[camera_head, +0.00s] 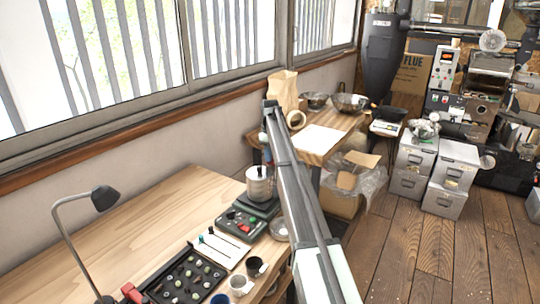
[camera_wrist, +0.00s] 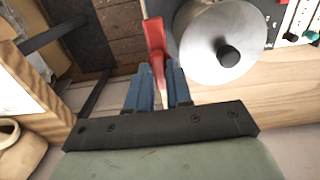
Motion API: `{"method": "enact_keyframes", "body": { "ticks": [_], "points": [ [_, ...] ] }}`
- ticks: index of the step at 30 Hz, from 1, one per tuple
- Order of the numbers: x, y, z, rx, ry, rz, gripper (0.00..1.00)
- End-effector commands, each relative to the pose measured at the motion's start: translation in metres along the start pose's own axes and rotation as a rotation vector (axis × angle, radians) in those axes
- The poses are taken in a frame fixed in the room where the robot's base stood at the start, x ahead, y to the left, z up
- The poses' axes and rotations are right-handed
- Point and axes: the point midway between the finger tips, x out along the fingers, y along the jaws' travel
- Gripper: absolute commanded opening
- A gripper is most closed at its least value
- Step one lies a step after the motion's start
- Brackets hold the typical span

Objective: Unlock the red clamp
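The red clamp (camera_wrist: 154,30) shows in the wrist view as a red bar at the upper middle, beside a round metal pot. Its narrow lower end runs down between the two blue fingers of my gripper (camera_wrist: 159,88). The fingers are close together, with one on each side of the red part and no clear gap, so my gripper looks shut on it. The fingers hide part of the clamp. In the head view my arm crosses the middle of the picture, and neither the gripper's fingertips nor this part of the clamp can be made out.
The metal pot (camera_wrist: 222,45) with a black knob is close to the right of the fingers. The wooden bench (camera_head: 110,235) holds a control box (camera_head: 243,222), a tray of knobs (camera_head: 185,280) and a lamp (camera_head: 104,198). A second table (camera_head: 313,150) stands behind.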

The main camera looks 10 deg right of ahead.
Motion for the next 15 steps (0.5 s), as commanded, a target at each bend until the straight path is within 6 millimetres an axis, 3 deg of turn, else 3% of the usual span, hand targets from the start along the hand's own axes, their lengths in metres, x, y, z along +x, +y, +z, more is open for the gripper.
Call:
{"method": "enact_keyframes", "body": {
  "ticks": [6, 15],
  "points": [
    [0.0001, 0.0, 0.0, 0.001, 0.0, 0.0, 0.4],
    [-0.0029, 0.0002, -0.0002, 0.002, 0.0, 0.0, 0.4]
  ]
}}
